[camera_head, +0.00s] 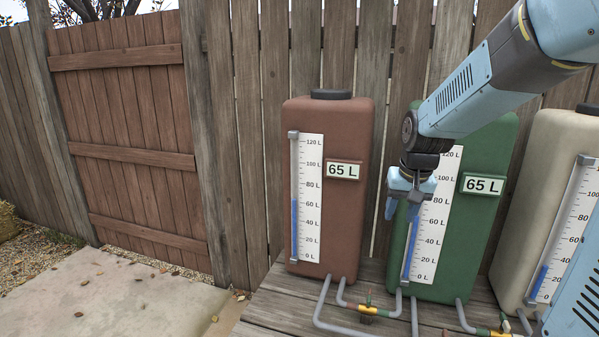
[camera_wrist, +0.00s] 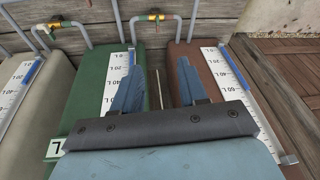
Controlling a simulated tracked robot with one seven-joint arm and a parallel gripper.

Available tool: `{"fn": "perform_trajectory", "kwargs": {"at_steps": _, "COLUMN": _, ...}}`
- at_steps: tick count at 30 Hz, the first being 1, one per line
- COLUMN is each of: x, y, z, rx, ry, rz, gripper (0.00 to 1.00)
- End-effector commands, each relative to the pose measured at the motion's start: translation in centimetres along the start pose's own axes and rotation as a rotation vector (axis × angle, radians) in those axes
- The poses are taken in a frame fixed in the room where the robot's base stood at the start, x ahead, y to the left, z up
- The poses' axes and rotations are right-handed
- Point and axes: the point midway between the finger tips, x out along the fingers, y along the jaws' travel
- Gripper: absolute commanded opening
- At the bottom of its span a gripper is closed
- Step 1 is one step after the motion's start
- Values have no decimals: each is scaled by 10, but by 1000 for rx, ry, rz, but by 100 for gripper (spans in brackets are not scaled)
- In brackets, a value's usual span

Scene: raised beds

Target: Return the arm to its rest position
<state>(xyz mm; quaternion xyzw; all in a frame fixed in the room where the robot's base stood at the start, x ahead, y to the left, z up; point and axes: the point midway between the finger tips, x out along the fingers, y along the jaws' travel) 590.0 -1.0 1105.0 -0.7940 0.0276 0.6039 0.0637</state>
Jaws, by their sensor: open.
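My gripper (camera_head: 403,210) hangs from my blue and dark grey arm (camera_head: 470,95), which reaches in from the upper right. The gripper points down in front of the green tank (camera_head: 488,140), over the left part of its gauge. Its jaws are open with nothing between them. In the wrist view the two blue fingers (camera_wrist: 158,88) stand apart, with the green tank and the brown tank behind them. I cannot tell how far the fingers are from the tanks.
The brown tank (camera_head: 345,215) stands left of the green one, a cream tank (camera_head: 540,150) right. Grey pipes with yellow valves (camera_head: 368,311) run along the wooden deck (camera_head: 265,318). A plank fence (camera_head: 240,120) stands behind. Paving (camera_head: 110,300) at left is open.

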Motion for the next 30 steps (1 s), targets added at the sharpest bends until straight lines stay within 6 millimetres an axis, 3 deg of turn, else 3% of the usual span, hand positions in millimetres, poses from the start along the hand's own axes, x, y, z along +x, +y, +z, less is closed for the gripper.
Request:
{"fn": "perform_trajectory", "kwargs": {"at_steps": 6, "x": -47, "y": 3, "z": 40, "rx": -36, "ry": 61, "rz": -3, "gripper": 42}}
{"fn": "perform_trajectory", "kwargs": {"at_steps": 15, "x": -93, "y": 10, "z": 101, "rx": -85, "ry": 139, "rz": 0, "gripper": 42}}
{"fn": "perform_trajectory", "kwargs": {"at_steps": 24, "x": -117, "y": 16, "z": 156, "rx": -126, "ry": 203, "rz": 14, "gripper": 42}}
{"fn": "perform_trajectory", "kwargs": {"at_steps": 30, "x": -120, "y": 18, "z": 168, "rx": -135, "ry": 217, "rz": 17, "gripper": 42}}
